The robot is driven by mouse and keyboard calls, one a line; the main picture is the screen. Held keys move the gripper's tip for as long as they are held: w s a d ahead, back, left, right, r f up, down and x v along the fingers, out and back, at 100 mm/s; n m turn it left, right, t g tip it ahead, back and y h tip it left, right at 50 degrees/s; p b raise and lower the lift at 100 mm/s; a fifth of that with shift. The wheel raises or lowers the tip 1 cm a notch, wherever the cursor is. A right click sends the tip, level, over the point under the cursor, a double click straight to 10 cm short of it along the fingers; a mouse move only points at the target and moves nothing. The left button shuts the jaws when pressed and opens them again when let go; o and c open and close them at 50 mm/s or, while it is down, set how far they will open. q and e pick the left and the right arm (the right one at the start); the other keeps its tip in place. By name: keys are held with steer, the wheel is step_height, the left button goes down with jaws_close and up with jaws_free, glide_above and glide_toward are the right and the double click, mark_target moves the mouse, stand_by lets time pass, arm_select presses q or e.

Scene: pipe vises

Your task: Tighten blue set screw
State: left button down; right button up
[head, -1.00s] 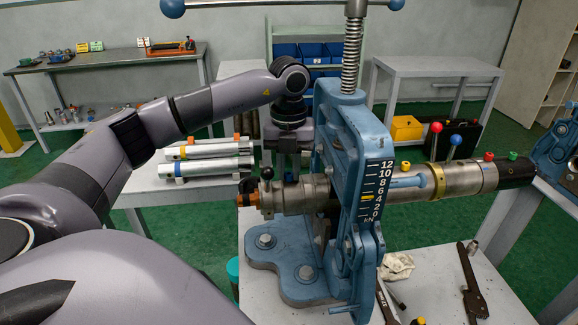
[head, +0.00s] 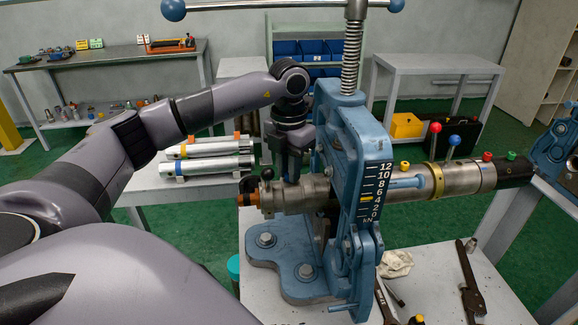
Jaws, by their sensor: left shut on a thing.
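A metal pipe assembly (head: 462,179) lies across the blue pipe vise (head: 352,140), and its left end (head: 305,194) juts out on the left side. My left gripper (head: 291,176) points down onto the top of this left end. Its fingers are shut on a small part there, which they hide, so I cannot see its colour. No blue set screw shows plainly. A red (head: 488,156), a green (head: 511,155) and a yellow screw head (head: 405,165) stand on the pipe right of the vise frame. My right gripper is not in view.
Levers with a red knob (head: 435,128) and a blue knob (head: 454,140) rise behind the pipe. A wrench (head: 470,282) and a rag (head: 396,264) lie on the bench (head: 433,268). Silver tubes (head: 207,166) lie on a table at the left.

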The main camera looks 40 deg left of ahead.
arm_select(q)
steer(key=shift+r, duration=0.15)
stand_by(0.3)
steer(key=c, duration=1)
jaws_free()
steer(key=shift+r+b, duration=0.3)
steer(key=shift+r, duration=3.25)
